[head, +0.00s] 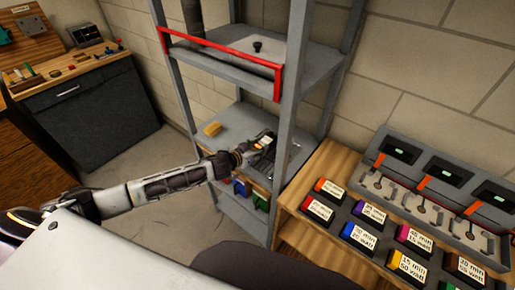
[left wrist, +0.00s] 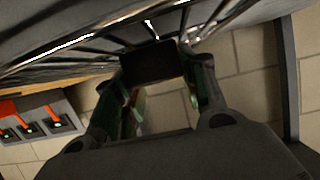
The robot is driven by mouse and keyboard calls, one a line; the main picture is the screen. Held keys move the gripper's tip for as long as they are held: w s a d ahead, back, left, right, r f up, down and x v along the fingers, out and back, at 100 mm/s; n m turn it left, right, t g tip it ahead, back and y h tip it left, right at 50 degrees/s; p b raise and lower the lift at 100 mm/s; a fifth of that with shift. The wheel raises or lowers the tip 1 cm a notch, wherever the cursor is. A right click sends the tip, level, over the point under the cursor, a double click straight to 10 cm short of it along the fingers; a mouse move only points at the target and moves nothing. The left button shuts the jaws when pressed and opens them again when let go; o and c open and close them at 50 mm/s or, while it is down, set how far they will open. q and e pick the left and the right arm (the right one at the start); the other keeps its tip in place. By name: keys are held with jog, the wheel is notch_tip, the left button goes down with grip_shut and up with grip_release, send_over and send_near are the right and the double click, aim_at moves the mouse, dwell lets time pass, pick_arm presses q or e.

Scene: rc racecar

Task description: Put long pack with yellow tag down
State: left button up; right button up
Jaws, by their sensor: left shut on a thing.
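My left gripper (head: 262,149) reaches in from the left over the middle shelf (head: 236,118) of the grey metal rack. It is shut on a small dark pack (head: 266,140), which shows an orange-and-white label on top. In the left wrist view the pack (left wrist: 152,62) is a dark block between the two fingers (left wrist: 157,82). I cannot make out a yellow tag on it, nor whether its underside touches the shelf. My right gripper is not in view.
A red bar (head: 222,62) crosses the shelf above, and rack posts stand close by. Several labelled packs (head: 358,236) and a charger unit (head: 428,205) fill the wooden bench at right.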

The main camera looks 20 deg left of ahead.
pick_arm(q)
jog(key=o, duration=1.3)
jog(key=shift+f, duration=0.1)
jog(key=shift+b+v, duration=0.7)
jog(key=shift+v, duration=5.3)
